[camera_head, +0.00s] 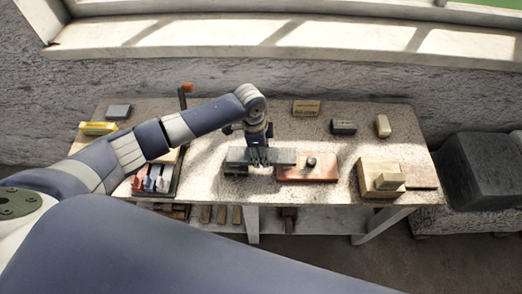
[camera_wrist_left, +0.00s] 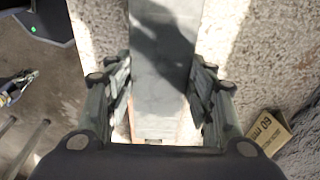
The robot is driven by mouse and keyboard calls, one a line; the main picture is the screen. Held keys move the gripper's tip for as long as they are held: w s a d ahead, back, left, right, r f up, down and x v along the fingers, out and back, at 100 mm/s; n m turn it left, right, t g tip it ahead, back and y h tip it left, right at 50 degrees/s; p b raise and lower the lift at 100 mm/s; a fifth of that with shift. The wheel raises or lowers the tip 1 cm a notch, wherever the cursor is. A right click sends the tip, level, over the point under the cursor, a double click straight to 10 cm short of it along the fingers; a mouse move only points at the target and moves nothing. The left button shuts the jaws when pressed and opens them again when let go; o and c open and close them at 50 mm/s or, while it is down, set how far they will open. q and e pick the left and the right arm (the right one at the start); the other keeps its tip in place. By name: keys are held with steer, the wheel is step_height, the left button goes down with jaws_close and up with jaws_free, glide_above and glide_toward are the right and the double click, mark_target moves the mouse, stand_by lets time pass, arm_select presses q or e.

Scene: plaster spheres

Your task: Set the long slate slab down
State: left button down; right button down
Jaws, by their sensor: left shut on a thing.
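The long slate slab (camera_head: 285,156) is a flat grey bar lying roughly level across the middle of the table in the head view. My left gripper (camera_head: 259,158) comes down on it from above and is shut on it near its middle. In the left wrist view the slab (camera_wrist_left: 163,60) runs lengthwise between the two fingers of the gripper (camera_wrist_left: 160,92). Its right end overlaps the left part of a reddish board (camera_head: 318,175). A small dark block (camera_head: 236,170) shows below its left end. I cannot tell whether the slab touches either. My right gripper is out of view.
A small dark round piece (camera_head: 311,162) sits on the reddish board. A pale block stack (camera_head: 381,177) stands to the right. A tan labelled box (camera_head: 306,107), a dark block (camera_head: 343,127) and a cream block (camera_head: 382,126) line the back. A tray (camera_head: 178,178) is at left.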

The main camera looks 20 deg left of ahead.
arm_select(q)
steer(key=shift+f, duration=0.1)
steer(key=c, duration=0.6)
jaws_free()
steer(key=shift+c, duration=0.2)
steer(key=shift+s+f, duration=0.1)
steer(key=shift+f, duration=0.05)
steer(key=shift+r+p, duration=2.1)
steer(key=shift+r, duration=0.05)
